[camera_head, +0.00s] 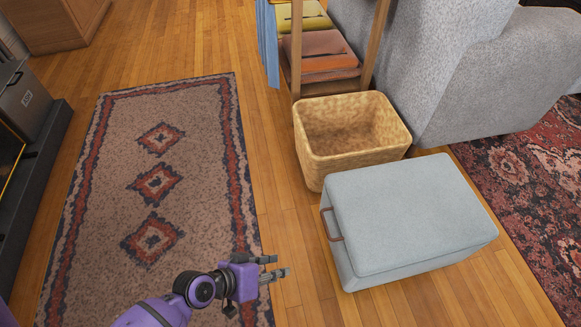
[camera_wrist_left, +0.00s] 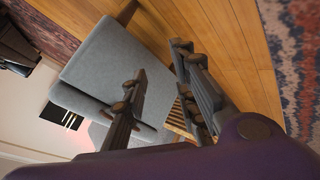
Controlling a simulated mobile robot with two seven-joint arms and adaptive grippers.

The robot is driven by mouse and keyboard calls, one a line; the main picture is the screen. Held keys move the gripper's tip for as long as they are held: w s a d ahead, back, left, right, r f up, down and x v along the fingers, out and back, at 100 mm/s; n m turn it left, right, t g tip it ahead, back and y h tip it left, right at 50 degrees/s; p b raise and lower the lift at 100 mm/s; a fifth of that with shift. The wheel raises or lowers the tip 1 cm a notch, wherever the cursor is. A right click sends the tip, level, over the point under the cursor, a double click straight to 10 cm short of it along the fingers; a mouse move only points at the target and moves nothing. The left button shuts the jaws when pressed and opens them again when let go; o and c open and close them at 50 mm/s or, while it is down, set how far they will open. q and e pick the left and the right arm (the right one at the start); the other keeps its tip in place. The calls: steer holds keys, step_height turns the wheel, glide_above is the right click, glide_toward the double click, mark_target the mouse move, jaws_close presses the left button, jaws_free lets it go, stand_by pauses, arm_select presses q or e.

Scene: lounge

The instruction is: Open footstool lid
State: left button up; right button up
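The footstool (camera_head: 410,215) is a grey-blue upholstered box at the right of the head view. Its flat lid lies closed on the box. A brown loop handle (camera_head: 332,224) sits on its left side. My left gripper (camera_head: 281,268) is low over the wood floor, left of the footstool and apart from it. Its fingers are spread and empty, and they also show apart in the left wrist view (camera_wrist_left: 160,75). A grey upholstered surface (camera_wrist_left: 110,60) lies beyond the fingers there; I cannot tell for sure which piece it is. My right gripper is not in view.
A woven basket (camera_head: 350,132) stands close behind the footstool. A wooden rack (camera_head: 318,55) with folded cloths and a grey sofa (camera_head: 480,70) stand farther back. A patterned runner (camera_head: 155,190) lies left; a red rug (camera_head: 530,170) lies right. Bare floor separates runner and footstool.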

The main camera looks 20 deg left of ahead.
arm_select(q)
steer(key=w+d+r+n+h, duration=0.2)
steer(key=w+r+h, duration=0.1)
steer(key=w, duration=0.5)
steer(key=n+t+h, duration=0.1)
steer(key=n+h, duration=0.2)
steer(key=h, duration=0.1)
glide_toward(325, 224)
steer(key=w+d+f, duration=0.1)
steer(key=d, duration=0.1)
steer(key=b+x, duration=0.2)
steer(key=x, duration=0.5)
steer(key=shift+w+d, duration=0.2)
steer(key=shift+d, duration=0.1)
jaws_close()
